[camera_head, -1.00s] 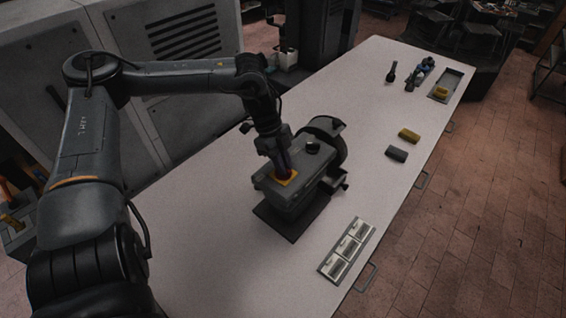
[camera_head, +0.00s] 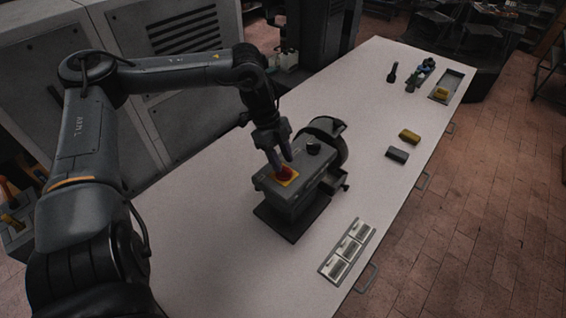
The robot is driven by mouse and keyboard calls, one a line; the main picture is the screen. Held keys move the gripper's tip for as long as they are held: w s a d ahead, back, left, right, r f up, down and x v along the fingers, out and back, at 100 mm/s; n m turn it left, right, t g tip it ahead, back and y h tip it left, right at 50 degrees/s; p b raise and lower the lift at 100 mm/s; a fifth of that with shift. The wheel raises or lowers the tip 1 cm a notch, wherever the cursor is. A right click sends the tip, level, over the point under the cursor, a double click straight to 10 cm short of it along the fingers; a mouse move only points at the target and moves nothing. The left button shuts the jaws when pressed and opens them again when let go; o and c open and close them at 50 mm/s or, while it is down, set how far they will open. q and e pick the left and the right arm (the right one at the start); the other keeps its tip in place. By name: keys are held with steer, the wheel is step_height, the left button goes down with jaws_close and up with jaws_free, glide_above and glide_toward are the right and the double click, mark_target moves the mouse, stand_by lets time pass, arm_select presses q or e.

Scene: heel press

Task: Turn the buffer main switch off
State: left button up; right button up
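The buffer (camera_head: 292,203) is a grey machine on a dark base on the white table. Its main switch (camera_head: 286,174) is a red knob on a yellow square plate on top of the housing. A black round knob (camera_head: 313,146) sits farther back on the same housing. My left gripper (camera_head: 280,166) is just above and behind the red switch, fingers pointing down and apart, with nothing visible between them. Whether a fingertip touches the switch is hard to tell. The switch's exact position is too small to read. My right gripper does not show.
A tray with several pale pieces (camera_head: 347,250) lies near the front edge. Yellow (camera_head: 409,136) and grey blocks (camera_head: 397,154) lie to the right. A bottle (camera_head: 391,73), a blue-grey tool (camera_head: 420,75) and a metal tray (camera_head: 458,80) are at the far end. The table's left part is clear.

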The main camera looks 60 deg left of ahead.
arm_select(q)
steer(key=b+v, duration=0.1)
steer(key=v, duration=0.7)
steer(key=shift+r, duration=0.3)
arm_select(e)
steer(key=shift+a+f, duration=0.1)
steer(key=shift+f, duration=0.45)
arm_select(q)
steer(key=shift+s+a, duration=0.1)
steer(key=shift+a, duration=0.05)
